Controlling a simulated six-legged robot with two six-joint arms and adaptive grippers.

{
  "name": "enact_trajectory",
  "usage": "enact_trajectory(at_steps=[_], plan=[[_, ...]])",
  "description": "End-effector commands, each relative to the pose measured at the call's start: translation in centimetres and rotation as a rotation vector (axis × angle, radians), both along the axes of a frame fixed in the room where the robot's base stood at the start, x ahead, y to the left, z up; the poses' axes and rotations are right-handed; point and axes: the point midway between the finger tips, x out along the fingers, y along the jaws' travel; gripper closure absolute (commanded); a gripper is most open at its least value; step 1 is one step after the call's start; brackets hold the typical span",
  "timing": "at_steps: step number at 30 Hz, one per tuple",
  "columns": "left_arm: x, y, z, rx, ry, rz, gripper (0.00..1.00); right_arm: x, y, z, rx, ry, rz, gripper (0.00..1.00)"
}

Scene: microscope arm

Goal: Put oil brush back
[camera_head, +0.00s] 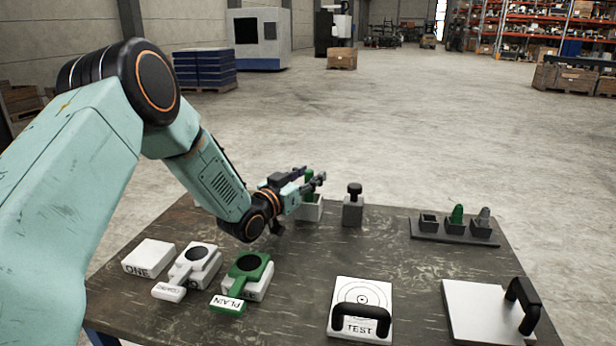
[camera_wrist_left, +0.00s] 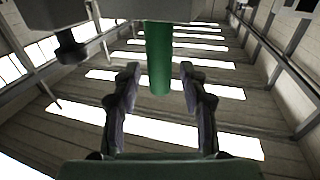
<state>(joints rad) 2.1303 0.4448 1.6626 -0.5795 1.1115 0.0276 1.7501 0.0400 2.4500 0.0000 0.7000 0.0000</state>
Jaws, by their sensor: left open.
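The green brush handle (camera_head: 309,173) stands upright in a pale holder (camera_head: 311,211) at the back of the table, partly hidden by my left gripper (camera_head: 318,179). In the left wrist view, which looks upside down, the green handle (camera_wrist_left: 159,60) comes out of the pale holder (camera_wrist_left: 165,10) and lies between the two fingers of my left gripper (camera_wrist_left: 159,75). The fingers are open, with a gap on each side of the handle. The brush's lower end is hidden in the holder. My right gripper is in neither view.
A grey block with a black knob (camera_head: 354,191) stands right of the holder. A dark tray (camera_head: 426,236) holds three small cups at the right. In front lie a white ONE block (camera_head: 148,257), a green PLAIN piece (camera_head: 247,272), a TEST plate (camera_head: 375,288) and a black-handled plate (camera_head: 470,310).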

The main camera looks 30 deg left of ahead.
Motion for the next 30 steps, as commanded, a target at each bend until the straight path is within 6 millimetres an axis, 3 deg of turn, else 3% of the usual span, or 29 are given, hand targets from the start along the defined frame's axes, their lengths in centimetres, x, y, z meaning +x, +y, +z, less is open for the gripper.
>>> enact_trajectory(at_steps=[5,18,30], plan=[[0.0,0.0,0.6,0.0,0.0,0.0,0.57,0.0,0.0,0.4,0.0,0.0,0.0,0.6],[-6.4,1.0,0.3,-0.003,0.001,0.003,0.57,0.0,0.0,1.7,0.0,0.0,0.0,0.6],[-7.5,1.0,0.3,0.0,-0.001,0.0,0.57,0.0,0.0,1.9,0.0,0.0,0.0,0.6]])
